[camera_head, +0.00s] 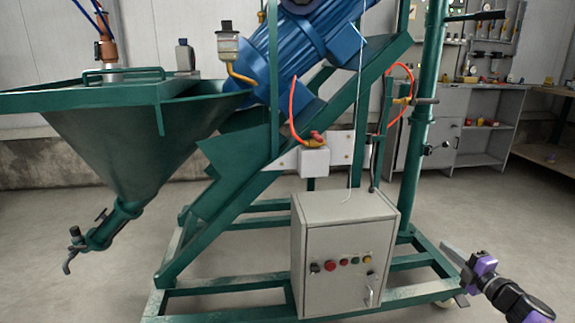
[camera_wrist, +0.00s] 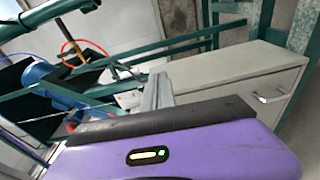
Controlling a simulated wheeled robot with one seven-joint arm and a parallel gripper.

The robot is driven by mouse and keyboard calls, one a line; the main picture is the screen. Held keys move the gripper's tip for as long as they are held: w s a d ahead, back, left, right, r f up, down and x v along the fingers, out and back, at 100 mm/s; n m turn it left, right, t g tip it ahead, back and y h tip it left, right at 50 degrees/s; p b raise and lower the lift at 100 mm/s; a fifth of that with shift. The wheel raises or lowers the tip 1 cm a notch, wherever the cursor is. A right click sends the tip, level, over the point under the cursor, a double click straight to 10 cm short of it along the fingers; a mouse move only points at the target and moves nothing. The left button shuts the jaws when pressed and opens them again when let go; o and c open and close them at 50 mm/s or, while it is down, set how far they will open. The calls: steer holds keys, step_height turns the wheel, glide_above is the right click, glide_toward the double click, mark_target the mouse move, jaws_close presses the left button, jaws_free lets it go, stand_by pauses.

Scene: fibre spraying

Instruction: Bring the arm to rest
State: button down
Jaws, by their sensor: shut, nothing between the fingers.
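My arm with its purple wrist comes in at the lower right of the head view. My gripper (camera_head: 452,253) points up and left there, its grey fingers together and empty. It appears to the right of the grey control box (camera_head: 345,250) of the green machine, apart from it in the picture. In the wrist view my gripper (camera_wrist: 157,88) shows as a grey bar beyond my purple wrist housing. The control box (camera_wrist: 235,75) lies behind it there, tilted in the picture. I cannot tell the exact gap between fingers and machine frame.
The green machine frame (camera_head: 225,282) stands on the floor, with a blue motor (camera_head: 300,45) above and a green hopper (camera_head: 120,140) on the left. Orange hoses run near a white box (camera_head: 313,160). A cabinet (camera_head: 440,130) stands behind. Floor (camera_head: 480,220) is clear at right.

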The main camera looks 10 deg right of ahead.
step_height(320, 180, up, 8)
steer(key=d+m+t+h, duration=0.1)
steer(key=m+t+h, duration=0.2)
steer(key=m, duration=0.1)
steer(key=s+a+f+m+h, duration=0.2)
steer(key=s+a+f+m, duration=0.15)
steer(key=s+a, duration=0.4)
steer(key=s+a+f+m+h, duration=0.1)
steer(key=s+a+f+m, duration=0.1)
steer(key=s+a+m, duration=0.45)
steer(key=s+a+f+m+h, duration=0.2)
steer(key=s+a+f+m, duration=0.1)
steer(key=s+a, duration=0.55)
steer(key=s+a+r+m+g+y, duration=0.15)
steer(key=s+a, duration=0.35)
steer(key=s, duration=0.6)
steer(key=s+a+g+y, duration=0.25)
steer(key=s+a, duration=0.25)
steer(key=s, duration=0.6)
steer(key=s+a+r+m+g+y, duration=0.15)
steer(key=s+a, duration=0.35)
steer(key=s, duration=0.7)
step_height(320, 180, up, 33)
steer(key=p, duration=3.3)
steer(key=shift+w+f+n, duration=0.15)
steer(key=shift+w+n, duration=0.1)
steer(key=shift+n, duration=0.15)
